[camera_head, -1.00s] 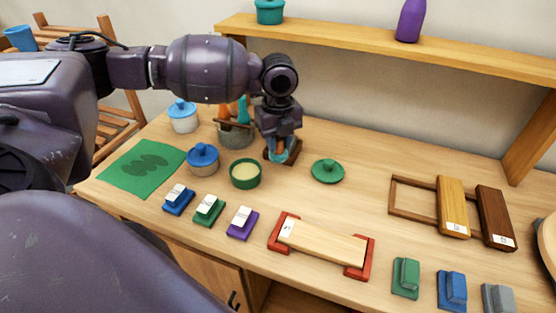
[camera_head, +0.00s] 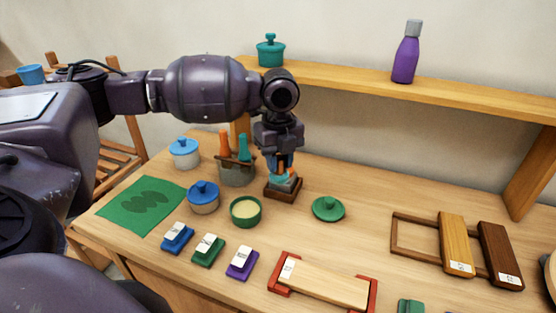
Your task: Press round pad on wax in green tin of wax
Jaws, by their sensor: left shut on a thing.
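The green tin of wax (camera_head: 246,211) stands open on the bench, with pale yellow wax inside. Its green lid (camera_head: 328,208) appears to be the round green one lying to its right. My left gripper (camera_head: 283,166) points down behind and to the right of the tin, above a small dark wooden stand (camera_head: 283,195). It is shut on the round pad (camera_head: 283,182), of which a pale grey-blue part shows below the fingers. I cannot tell whether the pad still touches the stand. My right gripper is not in view.
A blue-lidded tin (camera_head: 203,198) stands left of the green tin. A grey pot (camera_head: 237,170) with orange and teal tools is close behind. Blue, green and purple brushes (camera_head: 242,263) and a red-ended holder with a board (camera_head: 325,280) lie in front.

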